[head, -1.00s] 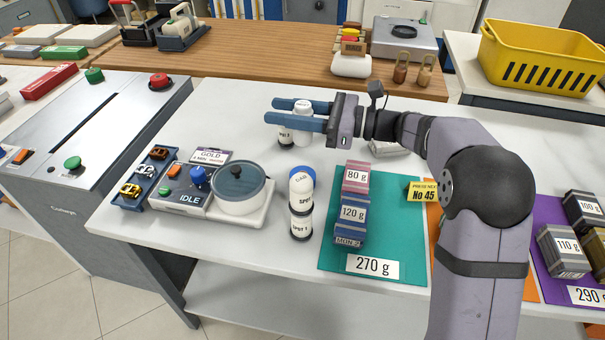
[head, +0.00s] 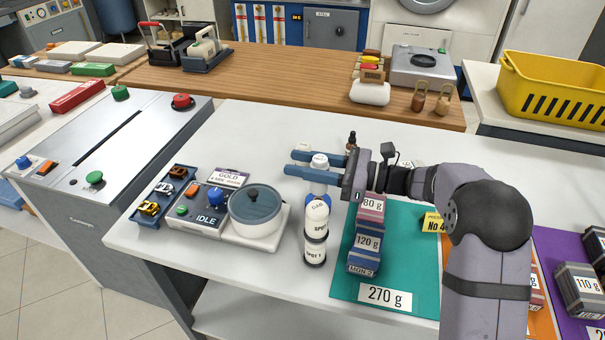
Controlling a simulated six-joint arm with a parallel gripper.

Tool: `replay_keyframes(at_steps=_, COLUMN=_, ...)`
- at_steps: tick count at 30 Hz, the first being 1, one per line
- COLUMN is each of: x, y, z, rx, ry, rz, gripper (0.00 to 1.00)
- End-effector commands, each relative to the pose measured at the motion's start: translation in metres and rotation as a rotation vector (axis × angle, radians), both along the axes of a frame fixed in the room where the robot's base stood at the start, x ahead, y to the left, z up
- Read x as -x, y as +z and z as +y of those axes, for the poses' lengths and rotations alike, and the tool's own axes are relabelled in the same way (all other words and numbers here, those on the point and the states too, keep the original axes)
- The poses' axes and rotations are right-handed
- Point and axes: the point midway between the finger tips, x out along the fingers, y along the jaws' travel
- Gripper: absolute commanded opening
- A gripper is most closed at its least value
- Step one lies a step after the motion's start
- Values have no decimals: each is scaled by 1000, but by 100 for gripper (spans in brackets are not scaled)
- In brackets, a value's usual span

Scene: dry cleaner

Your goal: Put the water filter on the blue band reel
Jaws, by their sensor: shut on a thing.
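My gripper (head: 319,158) is shut on a small white cylinder (head: 320,161), apparently the water filter. Its blue fingers are on either side of it, and it is just behind and above the front stack. That stack has a white cylinder with a blue band (head: 318,194) at its top, apparently the blue band reel, over a white piece marked SPOT 1 (head: 315,252) with a dark base. The view does not settle whether the held piece touches the stack. Part of the held piece is hidden by the near finger.
A yellow basket (head: 555,90) is at the far right. White table is clear behind the scale.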

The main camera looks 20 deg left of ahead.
Motion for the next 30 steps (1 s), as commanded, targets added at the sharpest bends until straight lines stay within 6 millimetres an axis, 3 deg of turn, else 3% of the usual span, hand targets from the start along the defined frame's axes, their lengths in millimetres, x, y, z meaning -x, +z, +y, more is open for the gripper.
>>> replay_keyframes(at_steps=9, x=0, y=-32, z=0, rx=0, ry=0, rz=1, gripper=7)
replay_keyframes(at_steps=23, x=0, y=-36, z=0, rx=0, ry=0, rz=0, gripper=7)
replay_keyframes(at_steps=24, x=0, y=-35, z=0, rx=0, ry=0, rz=0, gripper=37)
replay_keyframes(at_steps=26, x=0, y=-35, z=0, rx=0, ry=0, rz=1, gripper=51)
replay_keyframes(at_steps=30, x=0, y=-35, z=0, rx=0, ry=0, rz=1, gripper=51)
